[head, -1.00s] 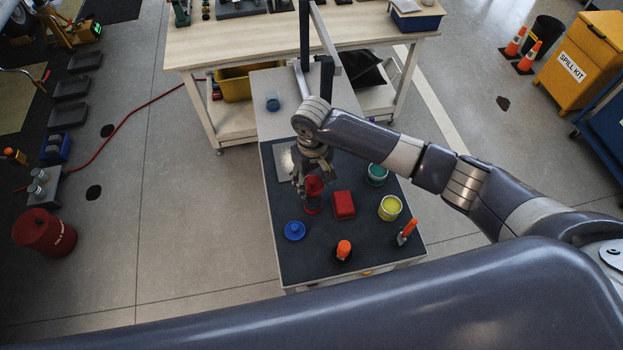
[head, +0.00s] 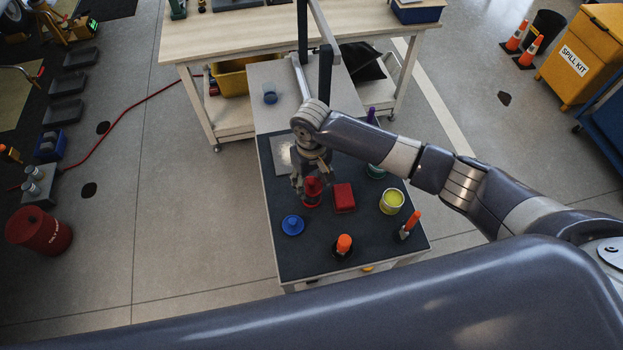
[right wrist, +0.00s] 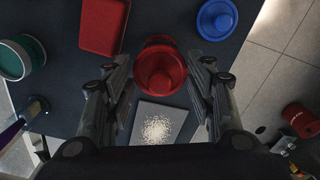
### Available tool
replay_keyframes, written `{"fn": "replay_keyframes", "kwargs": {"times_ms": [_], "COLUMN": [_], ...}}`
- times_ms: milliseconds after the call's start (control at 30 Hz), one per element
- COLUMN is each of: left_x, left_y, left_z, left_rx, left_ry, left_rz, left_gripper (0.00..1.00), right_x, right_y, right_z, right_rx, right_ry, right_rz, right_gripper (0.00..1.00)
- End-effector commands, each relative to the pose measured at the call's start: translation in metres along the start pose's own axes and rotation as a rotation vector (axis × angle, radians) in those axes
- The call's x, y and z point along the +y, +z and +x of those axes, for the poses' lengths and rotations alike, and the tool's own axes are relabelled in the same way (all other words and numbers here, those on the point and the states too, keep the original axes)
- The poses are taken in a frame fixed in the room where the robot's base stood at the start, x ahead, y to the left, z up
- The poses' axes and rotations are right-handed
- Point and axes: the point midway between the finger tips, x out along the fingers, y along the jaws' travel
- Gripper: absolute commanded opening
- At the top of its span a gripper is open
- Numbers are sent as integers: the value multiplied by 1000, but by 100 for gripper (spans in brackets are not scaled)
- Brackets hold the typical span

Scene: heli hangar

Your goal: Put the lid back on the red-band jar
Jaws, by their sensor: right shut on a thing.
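My right gripper (head: 312,182) points down over the red-band jar (head: 312,201) and is shut on its red lid (head: 313,187). In the right wrist view the red lid (right wrist: 160,72), with its round knob, shows between the fingers (right wrist: 160,90). The lid lines up over the jar, its far edge level with a red rim. I cannot tell whether it rests fully on the jar or is slightly above it. A blue lid (head: 292,225) lies flat on the dark mat, left of the jar. My left gripper is not in view.
A red box (head: 344,198) is close right of the jar. A plate with pale grains (head: 281,152) lies behind. A blue-banded jar (head: 269,94) stands farther back.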

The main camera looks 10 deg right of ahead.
Motion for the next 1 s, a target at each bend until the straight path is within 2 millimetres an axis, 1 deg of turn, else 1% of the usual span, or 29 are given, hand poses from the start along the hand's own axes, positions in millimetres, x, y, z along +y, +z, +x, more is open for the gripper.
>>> {"fn": "replay_keyframes", "kwargs": {"times_ms": [267, 700, 1000], "left_x": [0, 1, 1], "left_y": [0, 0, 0], "left_z": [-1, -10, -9], "left_rx": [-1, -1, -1], "left_ry": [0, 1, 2], "left_rz": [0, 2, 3], "left_gripper": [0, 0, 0], "right_x": [0, 0, 0], "right_y": [0, 0, 0], "right_z": [0, -1, 0], "right_rx": [0, -1, 0], "right_ry": [0, 0, 0], "right_rz": [0, 1, 0], "right_gripper": [38, 38, 38]}}
